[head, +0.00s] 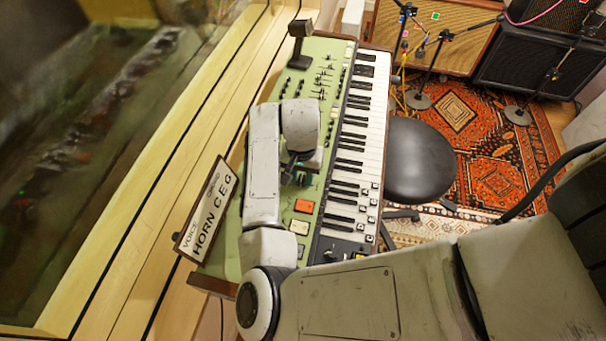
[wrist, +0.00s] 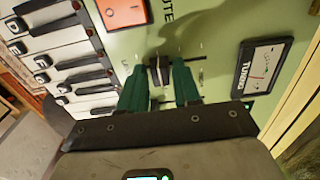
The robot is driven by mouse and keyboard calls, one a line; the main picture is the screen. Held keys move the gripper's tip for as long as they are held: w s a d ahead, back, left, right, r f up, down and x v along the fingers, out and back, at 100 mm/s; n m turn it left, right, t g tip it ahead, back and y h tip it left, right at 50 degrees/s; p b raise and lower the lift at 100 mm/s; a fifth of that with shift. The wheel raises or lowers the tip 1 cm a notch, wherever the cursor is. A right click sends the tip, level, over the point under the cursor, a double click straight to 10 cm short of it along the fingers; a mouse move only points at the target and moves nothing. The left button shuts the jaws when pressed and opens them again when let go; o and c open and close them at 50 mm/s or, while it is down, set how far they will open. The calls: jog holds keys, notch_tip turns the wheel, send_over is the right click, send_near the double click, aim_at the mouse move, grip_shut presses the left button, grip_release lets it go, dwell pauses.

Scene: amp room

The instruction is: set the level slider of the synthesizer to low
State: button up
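The synthesizer (head: 330,75) has a green panel and a row of white and black keys, seen lengthwise in the head view. My gripper (head: 297,172) points down over its panel, and my arm hides the part beneath. In the wrist view two green fingers of my gripper (wrist: 160,75) stand on either side of a small black slider knob (wrist: 160,70). The fingers are apart, with the knob in the narrow gap between them. Whether both touch it is not clear. A short slot line shows to the right of the fingers. The printing near the knob is mostly hidden.
An orange switch (wrist: 122,12) and a tuning meter (wrist: 262,68) flank the knob on the panel. A sign (head: 208,212) stands along the synthesizer's left edge. A black stool (head: 418,160) stands right of the keys. Amplifiers (head: 530,60) and stands are at the back right.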

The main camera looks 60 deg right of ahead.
aim_at(302, 177)
jog(key=shift+o, duration=0.9)
notch_tip(302, 177, up, 11)
jog(key=shift+f, duration=0.15)
dwell(0.4)
